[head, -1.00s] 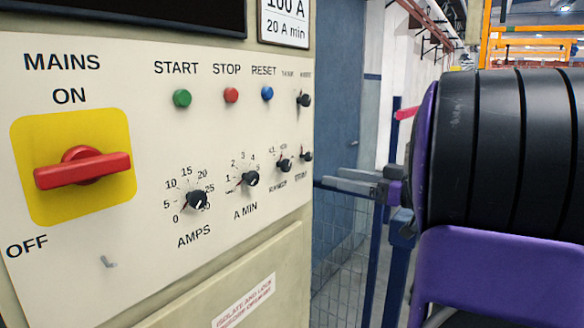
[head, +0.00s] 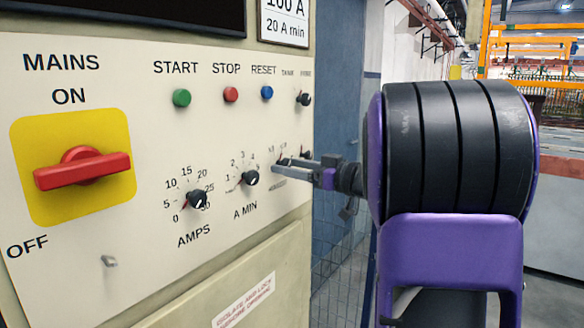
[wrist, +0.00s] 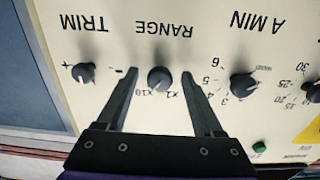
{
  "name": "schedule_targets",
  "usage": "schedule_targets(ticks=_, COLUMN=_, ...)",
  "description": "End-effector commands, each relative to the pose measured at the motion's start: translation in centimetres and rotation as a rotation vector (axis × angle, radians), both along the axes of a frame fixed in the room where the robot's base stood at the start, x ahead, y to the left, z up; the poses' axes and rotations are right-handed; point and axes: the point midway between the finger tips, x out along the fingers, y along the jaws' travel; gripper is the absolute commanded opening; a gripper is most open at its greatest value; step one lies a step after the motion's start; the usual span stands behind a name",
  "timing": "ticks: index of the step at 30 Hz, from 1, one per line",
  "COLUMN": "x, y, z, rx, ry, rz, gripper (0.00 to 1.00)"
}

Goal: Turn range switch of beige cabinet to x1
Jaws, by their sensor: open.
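The beige cabinet (head: 130,215) fills the left of the head view. Its range switch is a small black knob (wrist: 160,79) under the RANGE label, which appears upside down in the wrist view. The x10 mark lies below left of the knob and x1 below right. Its pointer is too small to read surely. My gripper (wrist: 158,73) is open, with one finger on each side of the range knob and gaps visible between. In the head view, my gripper (head: 277,172) is at the panel and partly hides the knob.
The trim knob (wrist: 84,73) is close outside the left finger in the wrist view. The A MIN knob (wrist: 242,86) is beyond the right finger. The AMPS knob (head: 197,199) and red mains switch (head: 82,168) are further left in the head view.

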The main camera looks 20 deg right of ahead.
Motion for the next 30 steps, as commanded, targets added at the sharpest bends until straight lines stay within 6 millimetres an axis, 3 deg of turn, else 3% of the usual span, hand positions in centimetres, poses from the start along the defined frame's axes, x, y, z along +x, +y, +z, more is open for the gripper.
schedule_targets(ticks=2, x=-0.02, y=-0.01, z=0.01, rx=0.0, ry=0.0, rz=0.0, gripper=0.61)
schedule_targets(ticks=12, x=-0.03, y=-0.02, z=0.02, rx=0.0, ry=0.0, rz=0.0, gripper=0.0)
schedule_targets(ticks=23, x=-0.04, y=-0.04, z=-0.04, rx=-0.023, ry=-0.015, rz=0.0, gripper=0.0)
schedule_targets(ticks=30, x=-0.01, y=-0.08, z=-0.13, rx=-0.124, ry=-0.083, rz=-0.001, gripper=0.0)
